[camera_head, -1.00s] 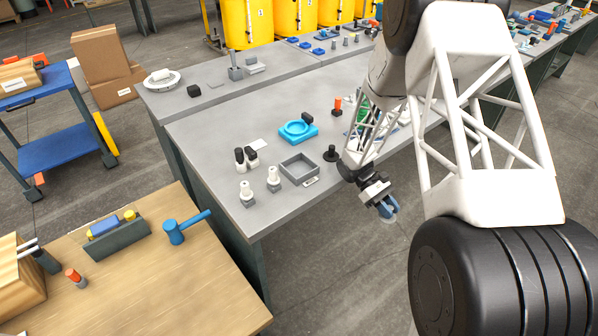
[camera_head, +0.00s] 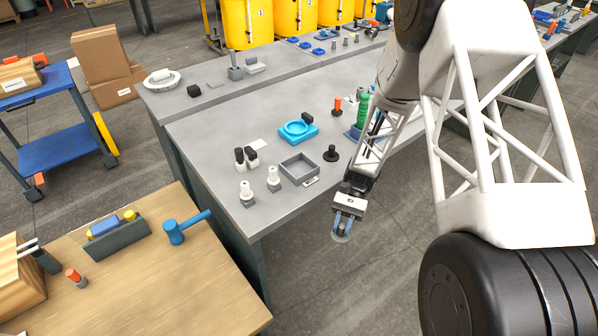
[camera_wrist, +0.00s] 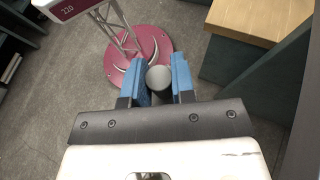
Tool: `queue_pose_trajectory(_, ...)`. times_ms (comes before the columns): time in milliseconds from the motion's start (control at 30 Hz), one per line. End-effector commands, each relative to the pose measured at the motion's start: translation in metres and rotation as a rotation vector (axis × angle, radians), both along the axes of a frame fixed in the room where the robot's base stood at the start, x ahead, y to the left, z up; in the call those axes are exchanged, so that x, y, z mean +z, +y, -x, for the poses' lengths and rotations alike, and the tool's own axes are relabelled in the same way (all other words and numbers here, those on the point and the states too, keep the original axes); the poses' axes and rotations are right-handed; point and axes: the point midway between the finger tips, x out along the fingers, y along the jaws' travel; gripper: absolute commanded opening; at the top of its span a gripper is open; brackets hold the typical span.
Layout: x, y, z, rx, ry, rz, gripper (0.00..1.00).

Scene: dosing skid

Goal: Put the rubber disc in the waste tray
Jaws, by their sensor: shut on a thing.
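My gripper (camera_head: 345,226) hangs past the front edge of the grey bench, over the floor, with its blue fingers pointing down. It is shut on the rubber disc, a pale grey round piece (camera_head: 341,237) at the fingertips. In the wrist view the disc (camera_wrist: 159,78) shows between the two blue fingers. The waste tray appears to be the grey, square, open tray (camera_head: 283,166) on the bench, up and left of my gripper. Its visible inside looks empty.
Two white-topped fittings (camera_head: 273,179) and dark-capped bottles (camera_head: 251,158) stand left of the tray. A black knob-like piece (camera_head: 331,154) stands to its right, a blue ring fixture (camera_head: 297,130) behind. A wooden table (camera_head: 190,270) with a blue mallet (camera_head: 175,232) is at lower left.

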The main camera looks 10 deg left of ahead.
Motion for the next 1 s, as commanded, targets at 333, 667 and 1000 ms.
queue_pose_trajectory(333,0.015,0.050,0.006,-0.375,-0.002,-0.001,0.01)
queue_pose_trajectory(667,0.032,0.089,-0.001,-0.726,-0.002,0.000,0.01)
queue_pose_trajectory(1000,0.050,0.115,-0.015,-1.062,-0.002,-0.001,0.01)
